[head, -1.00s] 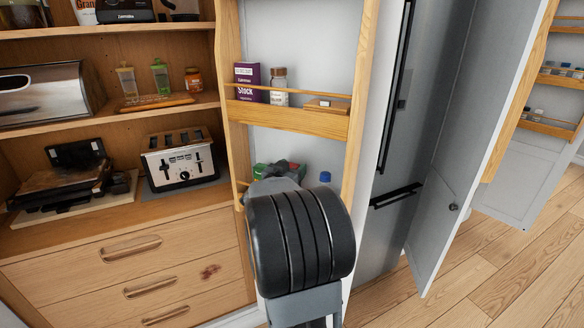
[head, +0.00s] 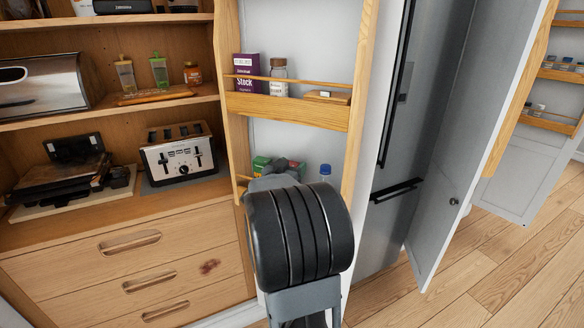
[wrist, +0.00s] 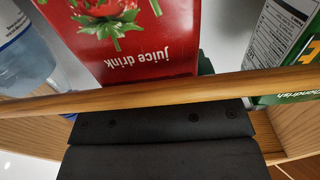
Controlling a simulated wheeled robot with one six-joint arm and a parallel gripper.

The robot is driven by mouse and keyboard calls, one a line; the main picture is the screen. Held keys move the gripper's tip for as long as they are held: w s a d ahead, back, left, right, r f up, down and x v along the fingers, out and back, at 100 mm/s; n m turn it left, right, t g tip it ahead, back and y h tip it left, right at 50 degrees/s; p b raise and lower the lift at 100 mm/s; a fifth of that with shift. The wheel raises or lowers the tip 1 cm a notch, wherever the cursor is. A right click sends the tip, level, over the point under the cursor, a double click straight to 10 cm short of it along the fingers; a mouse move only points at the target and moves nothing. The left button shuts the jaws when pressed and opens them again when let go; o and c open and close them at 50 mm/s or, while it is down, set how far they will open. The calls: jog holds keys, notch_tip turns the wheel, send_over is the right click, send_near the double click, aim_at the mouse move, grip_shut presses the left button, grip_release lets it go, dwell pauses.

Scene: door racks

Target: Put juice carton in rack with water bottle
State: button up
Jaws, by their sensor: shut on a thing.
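The red juice carton (wrist: 145,40) fills the upper middle of the wrist view, its lettering upside down. My gripper (wrist: 165,128), black in the wrist view, is shut on it. The carton is on the far side of the lower door rack's wooden rail (wrist: 150,98), between the water bottle and a green box. The clear water bottle (wrist: 22,60) is at the left of the wrist view; its blue cap shows in the head view (head: 325,170). In the head view my arm hides the carton and most of the lower rack; I cannot tell whether the carton touches the rack floor.
A green-and-white box (wrist: 288,45) stands close to the carton's other side. The upper door rack (head: 290,109) holds a purple stock box (head: 246,75), a jar (head: 278,78) and a small wooden item. Shelves with a toaster (head: 180,155) are left; a fridge (head: 405,150) is right.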

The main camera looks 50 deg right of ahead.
jog(key=shift+f+b, duration=0.45)
jog(key=shift+f, duration=0.15)
jog(key=o, duration=1.6)
jog(key=shift+o, duration=0.2)
jog(key=shift+a, duration=0.1)
jog(key=v, duration=1.3)
jog(key=shift+s+a+b, duration=0.2)
jog(key=shift+a+b, duration=0.1)
jog(key=shift+b, duration=0.1)
